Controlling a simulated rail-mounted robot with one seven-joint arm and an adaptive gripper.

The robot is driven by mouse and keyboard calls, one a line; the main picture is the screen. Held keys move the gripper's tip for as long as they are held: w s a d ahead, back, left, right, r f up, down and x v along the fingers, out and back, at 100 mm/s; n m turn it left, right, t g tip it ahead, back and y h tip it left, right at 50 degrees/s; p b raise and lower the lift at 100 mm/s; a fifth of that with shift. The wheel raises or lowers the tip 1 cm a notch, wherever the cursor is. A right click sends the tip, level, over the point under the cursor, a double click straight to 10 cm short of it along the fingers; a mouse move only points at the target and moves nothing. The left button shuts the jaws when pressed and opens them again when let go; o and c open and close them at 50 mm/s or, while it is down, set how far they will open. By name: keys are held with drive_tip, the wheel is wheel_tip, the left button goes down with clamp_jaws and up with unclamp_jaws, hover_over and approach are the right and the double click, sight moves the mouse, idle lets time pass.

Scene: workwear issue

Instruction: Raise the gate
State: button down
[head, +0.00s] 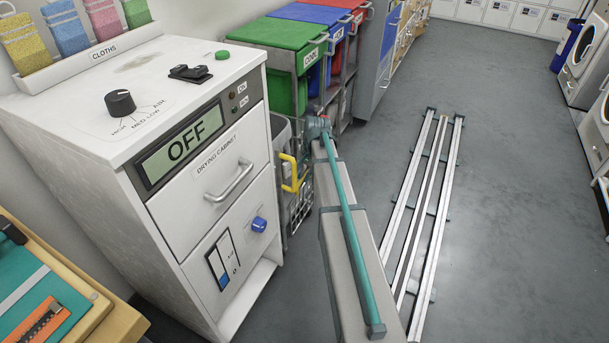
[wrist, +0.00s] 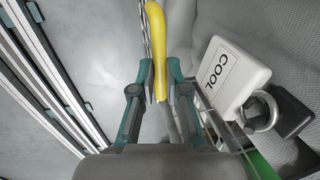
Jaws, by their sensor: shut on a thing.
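The wire gate (head: 300,206) stands low between the drying cabinet and my arm, with a yellow handle (head: 291,174) at its upper side. In the wrist view the yellow handle (wrist: 157,42) runs between the two teal fingers of my gripper (wrist: 160,82). The gripper is shut on this handle. In the head view the fingers cannot be made out clearly, and my own arm hides part of that area. The lower part of the gate is partly hidden.
The drying cabinet (head: 210,190), with its display reading OFF, stands left of the gate. Green (head: 287,92), blue (head: 322,70) and red (head: 336,17) bins stand behind. A white COOL label (wrist: 229,74) is close right of the gripper. Floor (head: 500,200) is open at right, beyond metal rails (head: 425,210).

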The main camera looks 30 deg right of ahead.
wheel_tip(320, 180, up, 12)
drive_tip(key=p, duration=0.9)
drive_tip(key=shift+w+r, duration=0.1)
drive_tip(key=c, duration=1.4)
unclamp_jaws()
drive_tip(key=shift+r, duration=0.1)
drive_tip(key=shift+o, duration=1.1)
wheel_tip(320, 180, up, 12)
drive_tip(key=s+d, duration=0.1)
drive_tip(key=s, duration=0.1)
drive_tip(key=shift+d+f, duration=0.2)
drive_tip(key=shift+d, duration=0.05)
